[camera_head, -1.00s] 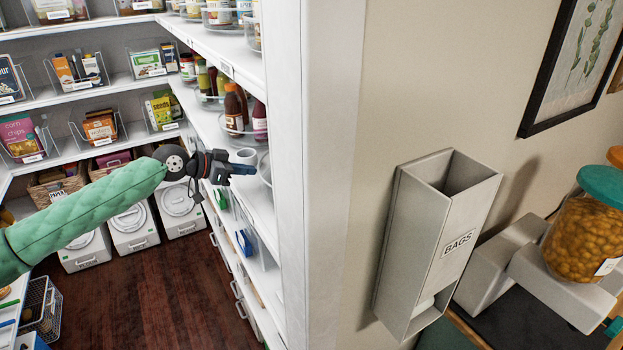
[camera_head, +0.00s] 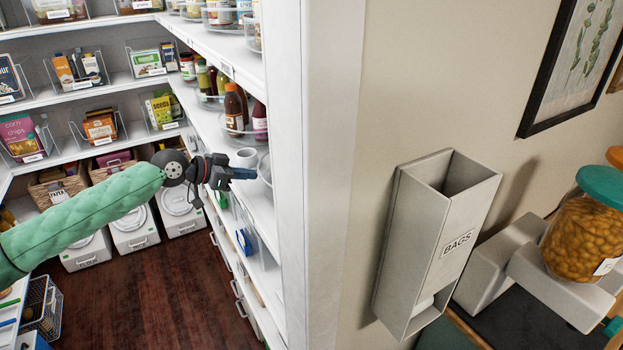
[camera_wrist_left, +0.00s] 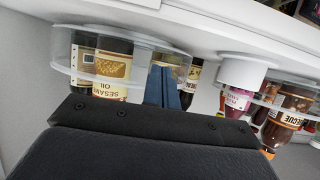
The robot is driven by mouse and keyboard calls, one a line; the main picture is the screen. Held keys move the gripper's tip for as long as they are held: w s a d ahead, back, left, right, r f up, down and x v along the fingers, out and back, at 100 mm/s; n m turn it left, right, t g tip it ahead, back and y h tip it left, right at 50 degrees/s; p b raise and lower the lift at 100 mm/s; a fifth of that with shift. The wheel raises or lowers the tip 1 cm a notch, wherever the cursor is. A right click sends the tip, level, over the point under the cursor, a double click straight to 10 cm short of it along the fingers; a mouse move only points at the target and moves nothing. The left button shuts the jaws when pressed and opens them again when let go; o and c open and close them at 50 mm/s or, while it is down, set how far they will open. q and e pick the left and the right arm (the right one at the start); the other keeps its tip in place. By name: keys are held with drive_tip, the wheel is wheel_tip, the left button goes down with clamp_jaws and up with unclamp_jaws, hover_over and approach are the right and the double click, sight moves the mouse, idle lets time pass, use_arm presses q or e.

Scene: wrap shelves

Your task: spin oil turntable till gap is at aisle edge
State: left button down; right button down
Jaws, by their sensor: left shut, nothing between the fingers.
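The oil turntable, a clear round tray, shows upside down in the wrist view (camera_wrist_left: 62,62), with a sesame oil bottle (camera_wrist_left: 112,68) and other bottles on it. In the head view only a sliver of a clear round tray (camera_head: 265,168) shows beside the shelf post. My left gripper (camera_head: 245,173) is at this shelf's aisle edge, its blue fingers shut and empty. In the wrist view the fingers (camera_wrist_left: 165,88) overlap the tray's rim, beside the sesame oil bottle; I cannot tell whether they touch. The gap in the ring of bottles cannot be made out clearly. My right gripper is not in view.
A white cup-like cylinder (camera_head: 247,157) stands close to my left gripper. The white post (camera_head: 305,180) hides part of the shelves. The aisle floor (camera_head: 150,290) is clear.

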sight(267, 189)
use_arm(q)
drive_tip(key=shift+s, duration=0.2)
idle(0.3)
drive_tip(key=shift+s+d+p, duration=0.35)
drive_tip(key=shift+s+d, duration=0.15)
drive_tip(key=shift+s, duration=0.4)
drive_tip(key=shift+s, duration=0.1)
drive_tip(key=shift+s+d+p, duration=0.45)
drive_tip(key=shift+s+d, duration=0.1)
drive_tip(key=shift+s, duration=0.45)
drive_tip(key=shift+s+d+r, duration=0.1)
drive_tip(key=shift+s+d, duration=0.2)
drive_tip(key=shift+s, duration=0.05)
drive_tip(key=shift+s+d+p, duration=0.35)
drive_tip(key=shift+s+p, duration=0.05)
drive_tip(key=shift+s, duration=0.15)
